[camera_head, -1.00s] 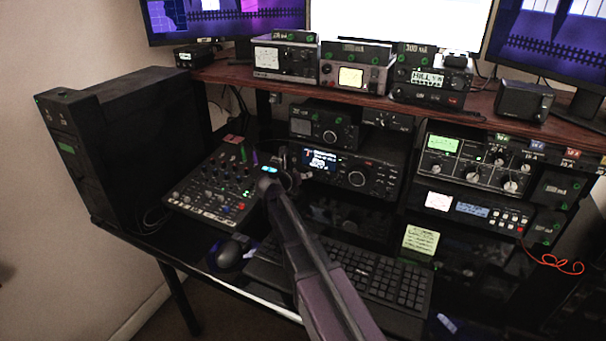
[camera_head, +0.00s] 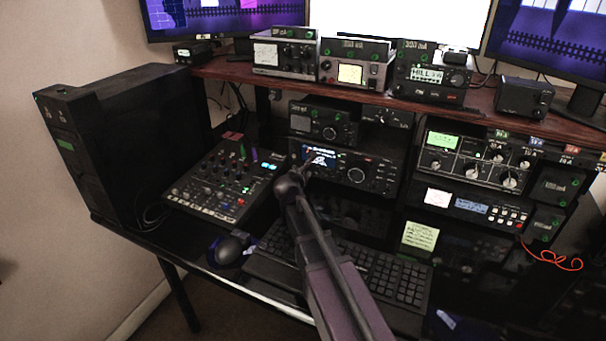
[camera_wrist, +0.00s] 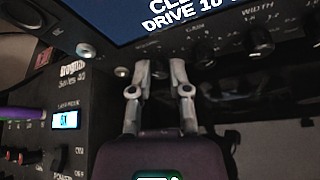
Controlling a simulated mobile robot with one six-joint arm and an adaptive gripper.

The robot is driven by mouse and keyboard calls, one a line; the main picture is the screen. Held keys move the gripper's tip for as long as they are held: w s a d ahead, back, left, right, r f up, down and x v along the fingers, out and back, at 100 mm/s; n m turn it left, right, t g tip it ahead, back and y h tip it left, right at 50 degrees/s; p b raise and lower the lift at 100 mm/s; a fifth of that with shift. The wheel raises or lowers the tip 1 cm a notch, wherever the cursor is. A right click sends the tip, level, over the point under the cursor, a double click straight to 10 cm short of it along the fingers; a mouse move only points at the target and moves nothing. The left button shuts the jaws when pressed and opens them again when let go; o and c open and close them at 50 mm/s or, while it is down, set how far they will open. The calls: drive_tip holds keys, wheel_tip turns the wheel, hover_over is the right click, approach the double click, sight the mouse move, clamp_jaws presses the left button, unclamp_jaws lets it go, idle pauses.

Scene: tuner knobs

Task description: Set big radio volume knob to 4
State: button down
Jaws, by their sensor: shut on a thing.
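The big radio (camera_head: 383,170) is the black unit in the middle of the desk, with a lit display (camera_head: 322,158) and a large round dial. In the wrist view its panel spans the top, with the display (camera_wrist: 180,15) and a row of dark knobs below it. My gripper (camera_wrist: 161,68) is at the lower edge of this panel, its two fingers closed around a small dark knob (camera_wrist: 160,70) under the display. The knob's label and pointer setting cannot be read. In the head view my gripper (camera_head: 306,166) is small and partly lost against the radio's left front.
A mixer (camera_head: 215,185) with coloured knobs lies left of my arm; it also shows in the wrist view (camera_wrist: 50,130). Two other dark knobs (camera_wrist: 202,52) (camera_wrist: 258,40) sit right of my fingers. A keyboard (camera_head: 380,275) and mouse (camera_head: 228,250) lie in front.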

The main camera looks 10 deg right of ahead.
drive_tip(key=shift+m, duration=0.3)
drive_tip(key=c, duration=0.6)
unclamp_jaws()
